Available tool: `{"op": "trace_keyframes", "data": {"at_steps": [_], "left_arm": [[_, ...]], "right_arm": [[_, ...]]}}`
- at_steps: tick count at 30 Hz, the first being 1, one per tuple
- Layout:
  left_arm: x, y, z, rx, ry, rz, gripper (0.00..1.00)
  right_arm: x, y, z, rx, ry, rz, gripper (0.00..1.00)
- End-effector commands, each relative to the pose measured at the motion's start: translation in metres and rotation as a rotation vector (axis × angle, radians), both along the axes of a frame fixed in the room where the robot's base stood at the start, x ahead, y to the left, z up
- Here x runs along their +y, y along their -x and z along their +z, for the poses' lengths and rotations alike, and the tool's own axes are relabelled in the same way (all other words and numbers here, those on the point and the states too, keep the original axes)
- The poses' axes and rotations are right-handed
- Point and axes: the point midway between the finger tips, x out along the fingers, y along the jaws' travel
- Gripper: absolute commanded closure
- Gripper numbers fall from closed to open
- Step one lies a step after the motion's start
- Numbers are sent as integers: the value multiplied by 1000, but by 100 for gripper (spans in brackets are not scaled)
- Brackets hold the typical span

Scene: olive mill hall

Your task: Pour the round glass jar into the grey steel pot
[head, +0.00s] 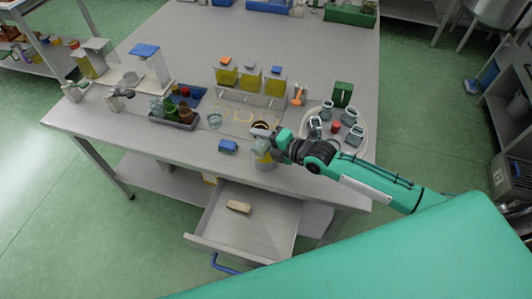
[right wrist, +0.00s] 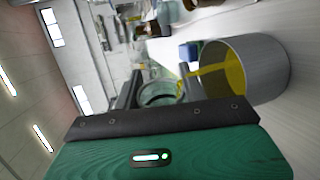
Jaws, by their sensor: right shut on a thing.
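The round glass jar shows in the right wrist view (right wrist: 160,93) between the fingers of my right gripper (right wrist: 158,88). In the head view the same gripper (head: 264,140) holds it tilted just above the grey steel pot (head: 266,165), which stands near the table's front edge. In the right wrist view the pot (right wrist: 262,72) is beside the jar, with its mouth towards it. A yellow stream runs from the jar side into the pot, and yellow shows inside it. The gripper partly hides the jar in the head view. My left gripper is in neither view.
A blue block (head: 228,146) lies left of the pot. A round tray (head: 352,150) with several cups is to the right. Yellow containers (head: 251,78) stand behind, and a grey tray of small bottles (head: 176,121) is left. An open drawer (head: 262,217) holding a wooden piece juts out below.

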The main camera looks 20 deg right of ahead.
Motion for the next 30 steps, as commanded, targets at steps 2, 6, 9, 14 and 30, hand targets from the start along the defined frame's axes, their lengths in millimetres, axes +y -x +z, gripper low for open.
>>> {"op": "trace_keyframes", "data": {"at_steps": [2, 6, 9, 14, 30], "left_arm": [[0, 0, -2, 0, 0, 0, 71], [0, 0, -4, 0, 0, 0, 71], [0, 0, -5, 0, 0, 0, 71], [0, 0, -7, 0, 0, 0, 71], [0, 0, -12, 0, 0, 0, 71]], "right_arm": [[0, 0, -1, 3, -5, 1, 83], [0, 0, -2, 9, -12, 0, 83], [0, 0, -2, 14, -18, 0, 83], [-1, -1, -4, 22, -26, -1, 83], [-1, -1, -4, 47, -55, 0, 83]]}}
